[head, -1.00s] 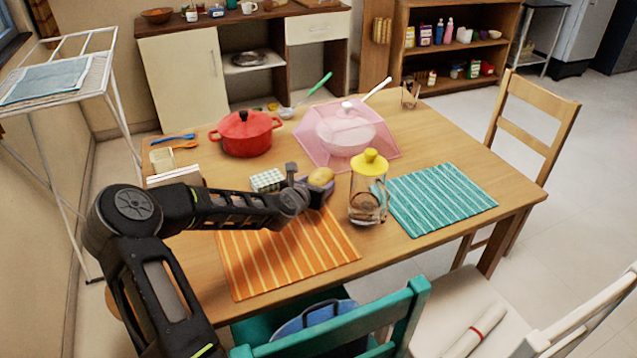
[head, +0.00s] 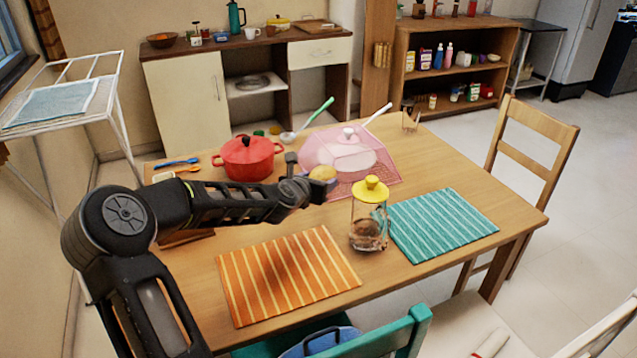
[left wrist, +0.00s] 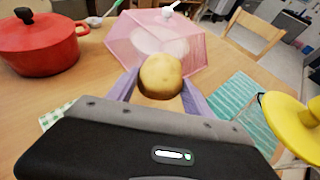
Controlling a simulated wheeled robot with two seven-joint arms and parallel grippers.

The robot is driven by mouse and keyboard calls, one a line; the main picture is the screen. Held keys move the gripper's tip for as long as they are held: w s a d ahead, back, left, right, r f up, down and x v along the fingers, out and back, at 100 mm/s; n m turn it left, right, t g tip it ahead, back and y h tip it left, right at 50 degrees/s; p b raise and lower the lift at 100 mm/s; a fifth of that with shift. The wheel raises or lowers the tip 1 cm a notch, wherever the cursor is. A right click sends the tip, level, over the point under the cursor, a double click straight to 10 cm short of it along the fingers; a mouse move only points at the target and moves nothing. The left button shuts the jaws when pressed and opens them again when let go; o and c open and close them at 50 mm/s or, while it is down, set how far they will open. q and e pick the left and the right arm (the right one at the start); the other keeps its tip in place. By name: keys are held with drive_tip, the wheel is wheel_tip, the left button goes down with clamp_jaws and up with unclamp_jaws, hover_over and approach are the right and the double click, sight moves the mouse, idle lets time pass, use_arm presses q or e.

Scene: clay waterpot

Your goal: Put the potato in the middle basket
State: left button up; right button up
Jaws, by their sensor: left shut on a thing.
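The brown potato (head: 322,174) is held in my left gripper (head: 308,173), above the table and left of the glass jug. In the left wrist view the potato (left wrist: 161,76) sits between two lavender-coloured fingers, shut on its sides. A sliver of green-and-white checked material (left wrist: 56,114) shows at the lower left of that view, mostly hidden by my gripper body. In the head view my arm hides the table area behind it. I cannot make out a middle basket. My right gripper is not in view.
A glass jug with a yellow lid (head: 370,215) stands close to the right. The red pot (head: 248,158) and pink mesh food cover (head: 350,153) are behind. An orange striped mat (head: 287,275) lies bare in front, a teal striped mat (head: 443,225) on the right.

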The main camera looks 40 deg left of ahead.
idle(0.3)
use_arm(q)
drive_tip(key=w+d+r+m+h+p, duration=0.1)
drive_tip(key=w+d+r+h+p, duration=0.2)
drive_tip(key=d+r, duration=0.8)
drive_tip(key=s+d+f+m, duration=0.1)
drive_tip(key=s+d+m, duration=0.1)
drive_tip(key=d, duration=1.4)
drive_tip(key=s+d+f+h+b, duration=0.1)
drive_tip(key=s+d+f+b, duration=0.2)
drive_tip(key=f, duration=0.8)
drive_tip(key=s+d, duration=0.2)
drive_tip(key=d, duration=0.1)
drive_tip(key=shift+s+f+t, duration=0.25)
drive_tip(key=shift+s+t, duration=0.15)
